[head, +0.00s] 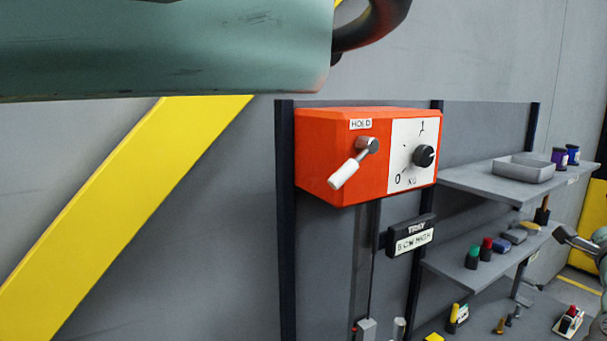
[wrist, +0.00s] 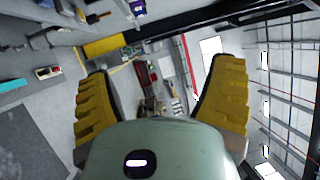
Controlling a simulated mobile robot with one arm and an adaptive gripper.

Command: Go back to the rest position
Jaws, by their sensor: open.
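In the wrist view my gripper (wrist: 163,100) has its two yellow ridged fingers spread wide apart with nothing between them. In the head view part of a grey arm end (head: 580,243) shows at the right edge, beside the shelves and clear of the orange box; its fingers cannot be made out there. The orange valve actuator box (head: 320,185) hangs on the grey panel. Its white-handled lever (head: 347,172) slants down to the left under a HOLD label. A black knob (head: 424,156) sits on the white dial plate.
A large teal cylinder (head: 160,50) crosses the top left. A yellow diagonal beam (head: 120,210) stands on the left. The upper shelf (head: 475,180) bears a grey tray (head: 523,169) and spools. The lower shelf (head: 460,272) bears small coloured items.

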